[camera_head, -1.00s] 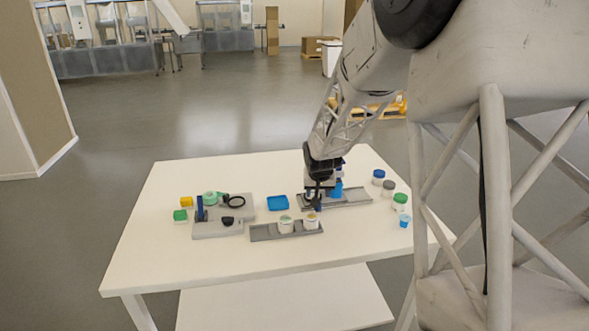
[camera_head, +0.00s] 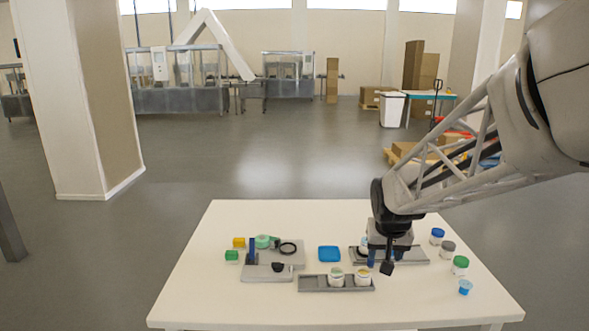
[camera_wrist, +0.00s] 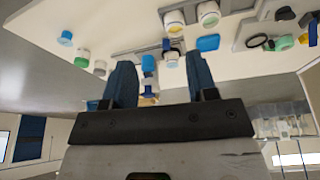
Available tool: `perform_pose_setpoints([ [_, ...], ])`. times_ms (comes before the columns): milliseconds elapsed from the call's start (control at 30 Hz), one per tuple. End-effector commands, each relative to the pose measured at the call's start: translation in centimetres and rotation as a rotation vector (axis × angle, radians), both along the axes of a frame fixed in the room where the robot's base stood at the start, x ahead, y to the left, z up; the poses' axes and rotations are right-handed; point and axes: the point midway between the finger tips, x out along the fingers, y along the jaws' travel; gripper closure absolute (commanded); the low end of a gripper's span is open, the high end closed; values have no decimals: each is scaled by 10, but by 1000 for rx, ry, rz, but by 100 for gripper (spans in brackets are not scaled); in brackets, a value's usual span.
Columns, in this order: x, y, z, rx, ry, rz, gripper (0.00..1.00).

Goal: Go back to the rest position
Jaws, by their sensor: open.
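My gripper (camera_head: 379,265) is over the left end of the back grey tray (camera_head: 418,258), in front of my dark wrist. It hides that end of the tray. In the wrist view its two blue fingers (camera_wrist: 160,80) are spread, with no object held between them. Beyond them a blue item (camera_wrist: 148,63) and a jar (camera_wrist: 170,58) stand on the table, apart from the fingers. The exact height of my gripper above the tray is hard to tell.
The white table (camera_head: 250,308) holds a front tray (camera_head: 312,284) with two open jars, a blue square (camera_head: 329,253), and a grey fixture (camera_head: 268,273). A green-lidded jar (camera_head: 460,265), other lidded jars and a blue cup (camera_head: 465,287) line the right side.

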Motion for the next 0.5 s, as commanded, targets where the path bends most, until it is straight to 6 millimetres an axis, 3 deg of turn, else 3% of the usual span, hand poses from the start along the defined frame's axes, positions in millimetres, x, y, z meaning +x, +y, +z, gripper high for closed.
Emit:
perform_pose_setpoints([
  [500, -130, 16, 35, 4, 41, 46, 47],
])
